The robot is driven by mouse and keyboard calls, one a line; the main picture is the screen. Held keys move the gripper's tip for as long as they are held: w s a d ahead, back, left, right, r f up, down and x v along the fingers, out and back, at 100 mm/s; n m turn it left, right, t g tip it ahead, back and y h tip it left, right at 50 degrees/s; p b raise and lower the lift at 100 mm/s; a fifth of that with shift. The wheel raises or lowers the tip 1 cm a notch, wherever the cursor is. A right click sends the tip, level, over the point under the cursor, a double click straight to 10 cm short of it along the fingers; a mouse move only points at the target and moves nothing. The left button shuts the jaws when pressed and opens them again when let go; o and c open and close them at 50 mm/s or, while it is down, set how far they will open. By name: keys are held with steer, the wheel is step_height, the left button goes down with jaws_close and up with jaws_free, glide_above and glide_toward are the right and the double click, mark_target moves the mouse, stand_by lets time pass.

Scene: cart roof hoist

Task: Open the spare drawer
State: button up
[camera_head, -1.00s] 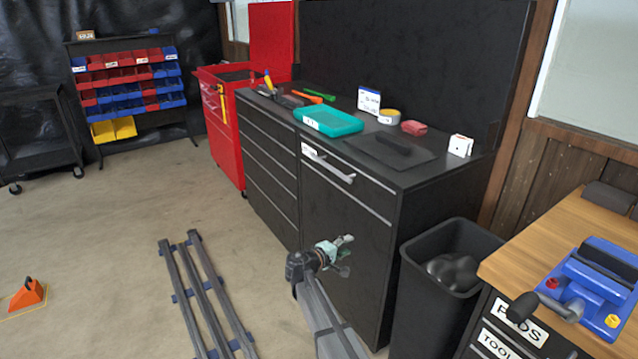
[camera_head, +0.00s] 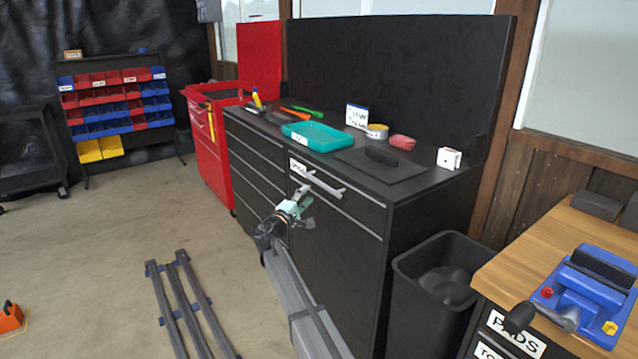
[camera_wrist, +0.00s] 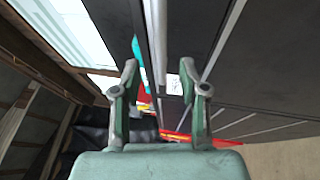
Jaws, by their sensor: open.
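The drawer with a white label (camera_head: 298,168) and a pale bar handle (camera_head: 318,183) is at the top of the black cabinet's right section; it is shut. The label text is too small to read surely. My mint-green gripper (camera_head: 306,206) is open and empty, just below the handle in front of the cabinet. In the wrist view my two fingers (camera_wrist: 158,78) are spread apart. The pale handle bar (camera_wrist: 158,40) runs upward in the picture between the fingertips, beyond them. The label (camera_wrist: 174,84) shows near the right finger. I cannot tell whether any finger touches the handle.
A teal tray (camera_head: 316,136), tape roll (camera_head: 377,132) and other items lie on the cabinet top. A black bin (camera_head: 435,275) stands right of the cabinet, beside a wooden bench (camera_head: 545,245) with a blue vise (camera_head: 590,290). Dark rails (camera_head: 185,300) lie on the open floor.

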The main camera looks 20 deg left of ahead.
mark_target(319, 182)
steer(key=x, duration=0.9)
steer(key=shift+p, duration=0.3)
jaws_close()
